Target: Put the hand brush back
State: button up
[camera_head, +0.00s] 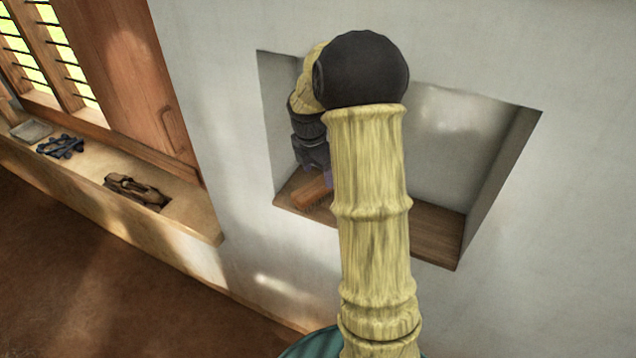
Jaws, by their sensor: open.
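The hand brush (312,193), with an orange-brown wooden body and bristles along its lower edge, is at the left end of a wall niche, at the niche's wooden floor (437,232). My gripper (320,176) is inside the niche, pointing down just above the brush. It is open. My arm hides its fingertips in part and the right part of the brush, so I cannot tell whether the fingers touch the brush.
The niche's right side is empty, with its right wall (500,175) clear of my arm. At left, a window ledge (205,215) holds a brown wooden object (137,190), a dark blue object (61,146) and a grey slab (31,130).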

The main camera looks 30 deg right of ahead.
jog(key=shift+a+r, duration=0.15)
jog(key=shift+r, duration=0.9)
jog(key=shift+a, duration=0.1)
jog(key=shift+s+a+m, duration=0.15)
jog(key=shift+a+m, duration=0.1)
jog(key=shift+m, duration=0.05)
jog(key=s+a+f+m+t+y, duration=0.1)
jog(key=s+a+m+t, duration=0.1)
jog(key=s+a+m, duration=1.1)
jog(key=s+m, duration=0.5)
jog(key=m, duration=0.2)
jog(key=shift+a+f+y, duration=0.3)
jog(key=shift+f+y, duration=0.1)
